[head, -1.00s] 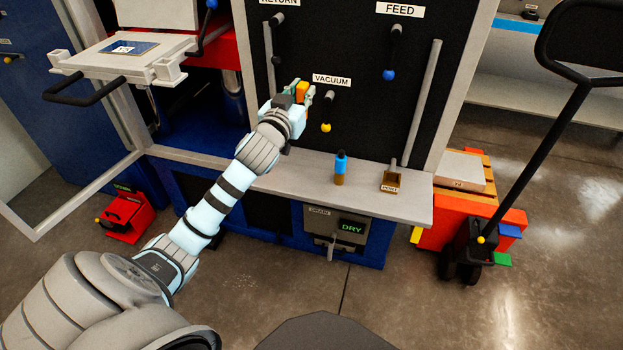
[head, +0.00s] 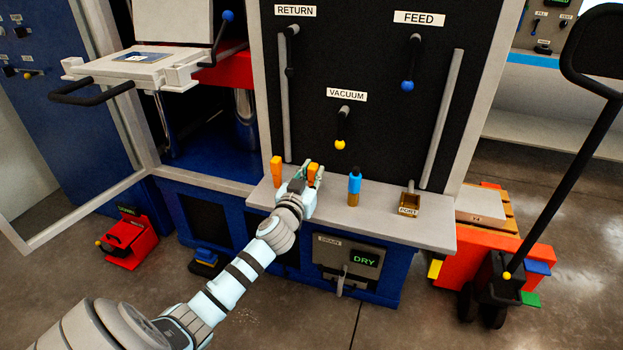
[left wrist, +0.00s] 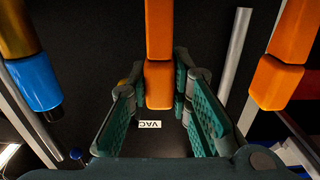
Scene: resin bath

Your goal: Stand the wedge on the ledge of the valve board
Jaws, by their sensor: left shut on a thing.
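My left gripper (head: 308,182) is shut on an orange piece (head: 313,169), which I take as the wedge. It is upright at the ledge (head: 375,222) of the black valve board (head: 390,135). In the left wrist view the held wedge (left wrist: 158,85) stands between the green finger pads. The gripper hides its foot in the head view, so I cannot tell whether it touches the ledge. A similar orange piece (head: 277,170) stands on the ledge to the left. My right gripper is not in view.
A blue-topped bottle (head: 354,185) stands on the ledge right of my gripper. A brass box marked PORT (head: 409,204) is further right. The yellow-tipped VACUUM lever (head: 341,135) hangs above. The ledge is clear between bottle and box.

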